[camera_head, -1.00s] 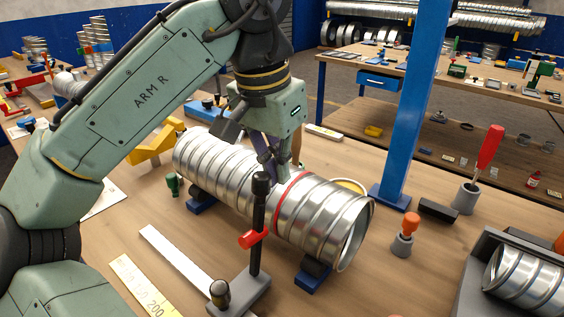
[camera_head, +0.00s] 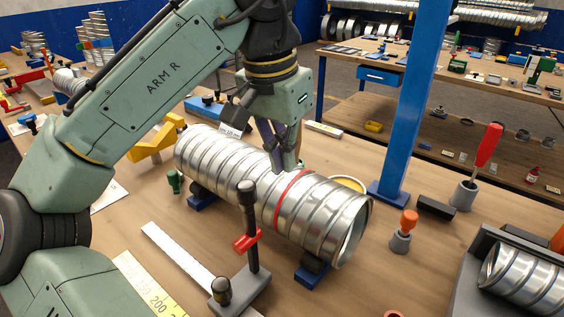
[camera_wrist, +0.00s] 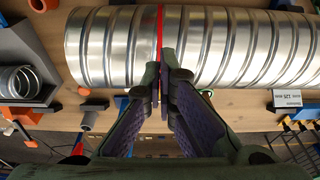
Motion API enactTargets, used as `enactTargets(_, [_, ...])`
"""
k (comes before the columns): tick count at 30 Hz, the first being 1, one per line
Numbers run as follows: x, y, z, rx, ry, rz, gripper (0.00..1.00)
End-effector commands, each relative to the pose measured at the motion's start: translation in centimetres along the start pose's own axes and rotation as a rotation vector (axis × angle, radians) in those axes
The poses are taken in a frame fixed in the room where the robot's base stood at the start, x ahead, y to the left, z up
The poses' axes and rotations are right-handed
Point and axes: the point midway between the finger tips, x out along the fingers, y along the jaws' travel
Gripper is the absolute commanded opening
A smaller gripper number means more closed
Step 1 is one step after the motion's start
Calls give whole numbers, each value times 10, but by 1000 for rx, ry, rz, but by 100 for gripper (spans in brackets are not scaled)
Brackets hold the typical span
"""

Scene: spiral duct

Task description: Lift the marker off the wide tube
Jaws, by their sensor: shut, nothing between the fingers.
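The wide tube (camera_head: 235,172) is a shiny ribbed spiral duct lying on blue supports on the bench. A red band (camera_head: 281,202) runs around it; in the wrist view the red band (camera_wrist: 160,25) crosses the tube (camera_wrist: 215,45) near my fingertips. I cannot make out a separate pen-like marker on the tube. My gripper (camera_head: 284,168) is shut and empty, pointing down just above or at the tube's top, beside the band. In the wrist view my fingertips (camera_wrist: 166,75) overlap the tube's lower edge; contact cannot be told.
A blue column (camera_head: 408,110), orange-handled tool (camera_head: 403,232) and red-handled tool (camera_head: 487,150) stand right. A grey holder with another tube (camera_head: 530,275) is at lower right. Rulers lie front left.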

Motion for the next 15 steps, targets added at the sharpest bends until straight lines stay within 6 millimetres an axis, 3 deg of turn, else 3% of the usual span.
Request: enactTargets(15, [-52,0,-10,-1,0,-2,0])
